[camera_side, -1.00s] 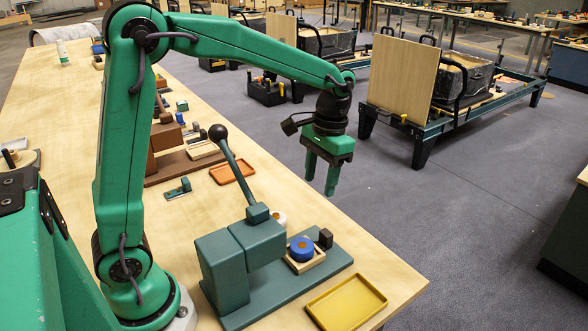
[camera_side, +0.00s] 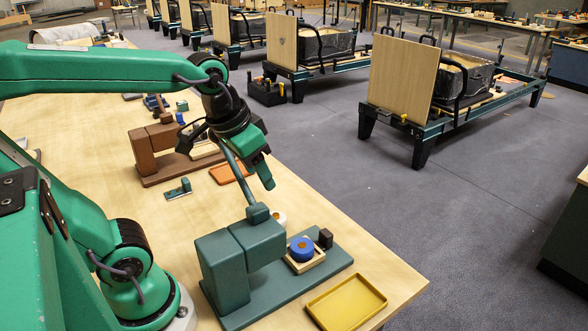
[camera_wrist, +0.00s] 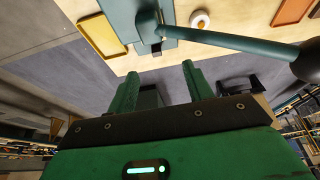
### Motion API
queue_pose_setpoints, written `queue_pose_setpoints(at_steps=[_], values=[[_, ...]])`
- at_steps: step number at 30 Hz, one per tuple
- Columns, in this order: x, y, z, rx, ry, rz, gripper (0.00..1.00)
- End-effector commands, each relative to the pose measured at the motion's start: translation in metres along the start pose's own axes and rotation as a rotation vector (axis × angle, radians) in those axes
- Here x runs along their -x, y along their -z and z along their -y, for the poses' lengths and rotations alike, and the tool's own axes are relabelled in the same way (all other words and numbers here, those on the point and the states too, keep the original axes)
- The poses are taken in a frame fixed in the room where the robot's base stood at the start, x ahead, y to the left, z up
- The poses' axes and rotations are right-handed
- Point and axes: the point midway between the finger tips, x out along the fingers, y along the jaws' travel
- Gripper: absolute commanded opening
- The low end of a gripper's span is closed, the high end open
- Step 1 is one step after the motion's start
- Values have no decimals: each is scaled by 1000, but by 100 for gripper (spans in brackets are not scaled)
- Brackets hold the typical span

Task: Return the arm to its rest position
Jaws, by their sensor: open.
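My gripper (camera_side: 268,185) hangs in the side view over the bench, beside the lever (camera_side: 238,178) of the teal press (camera_side: 225,268). It overlaps the lever in the picture and hides its knob; I cannot tell whether they touch. In the wrist view the two fingers of my gripper (camera_wrist: 160,72) are apart with nothing between them. There the lever (camera_wrist: 235,45) runs across to its dark knob (camera_wrist: 307,62), to the right of the fingers. My upper arm is folded back toward the left.
A blue ring (camera_side: 302,247) sits on a wooden square at the press. A yellow tray (camera_side: 347,303) lies at the bench's front corner. Behind are an orange tray (camera_side: 230,173) and a brown press (camera_side: 150,150). Open floor lies right of the bench.

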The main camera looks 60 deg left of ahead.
Motion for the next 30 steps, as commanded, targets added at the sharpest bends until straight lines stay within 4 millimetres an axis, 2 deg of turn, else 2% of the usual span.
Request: queue_pose_setpoints(at_steps=[3, 9, 30], values=[[4, -15, 1, 0, 1, -57, 51], [5, -30, 2, -1, 3, -118, 51], [5, -34, 3, -1, 4, -135, 51]])
